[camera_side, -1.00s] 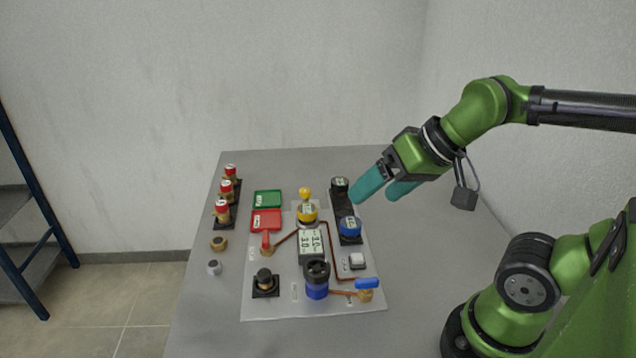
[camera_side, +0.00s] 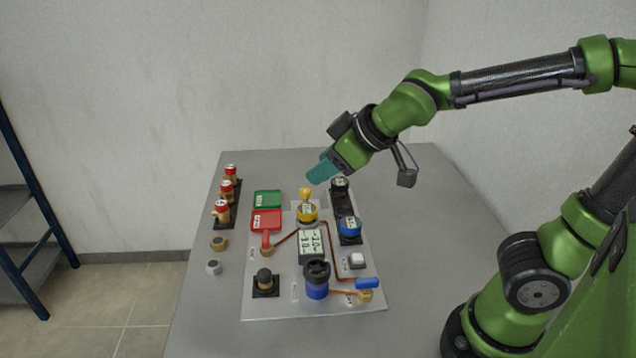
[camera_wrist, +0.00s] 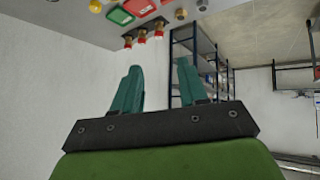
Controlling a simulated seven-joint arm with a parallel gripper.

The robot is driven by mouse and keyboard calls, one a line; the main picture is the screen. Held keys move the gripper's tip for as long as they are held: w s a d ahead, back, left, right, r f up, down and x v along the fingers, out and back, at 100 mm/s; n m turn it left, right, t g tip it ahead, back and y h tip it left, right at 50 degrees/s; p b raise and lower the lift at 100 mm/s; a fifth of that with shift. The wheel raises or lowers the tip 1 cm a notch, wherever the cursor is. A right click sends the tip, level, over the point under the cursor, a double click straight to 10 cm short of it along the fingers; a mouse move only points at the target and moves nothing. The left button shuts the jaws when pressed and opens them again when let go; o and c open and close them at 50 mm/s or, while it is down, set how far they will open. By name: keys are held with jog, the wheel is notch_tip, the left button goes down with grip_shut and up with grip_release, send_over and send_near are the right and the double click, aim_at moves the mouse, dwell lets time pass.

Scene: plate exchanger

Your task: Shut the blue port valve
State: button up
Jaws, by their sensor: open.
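The blue port valve (camera_side: 367,284) has a blue lever on a brass body at the front right corner of the light panel (camera_side: 270,308). Its lever points left and right in the side view, roughly along the copper pipe that meets it from the left. My gripper (camera_side: 318,172) is in the air above the back of the panel, well away from the valve and behind it. Its teal fingers (camera_wrist: 156,88) are spread apart with nothing between them in the wrist view. The blue valve does not show in the wrist view.
A red-handled valve (camera_side: 266,242), a blue cylinder with a black knob (camera_side: 317,280), a yellow-topped part (camera_side: 306,206) and a display (camera_side: 311,243) crowd the panel. Green (camera_side: 267,199) and red (camera_side: 266,220) trays and several red-capped fittings (camera_side: 222,211) stand left. The table's right side is clear.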

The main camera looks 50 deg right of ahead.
jog(key=w+a+r+n+t+y, duration=0.2)
jog(key=w+a+r+n+t, duration=0.15)
jog(key=w+a+n, duration=0.35)
jog(key=w+a+r+n+g+y, duration=0.15)
jog(key=a+n+y, duration=0.35)
jog(key=a+n, duration=0.5)
jog(key=s+a+f+n+g+y, duration=0.1)
jog(key=s+a+f+n+g, duration=0.4)
jog(key=n, duration=0.7)
jog(key=n+g+h, duration=0.9)
jog(key=n+h, duration=0.3)
send_near(367, 279)
jog(key=x, duration=0.8)
jog(key=shift+s+f, duration=0.1)
jog(key=shift+f, duration=0.15)
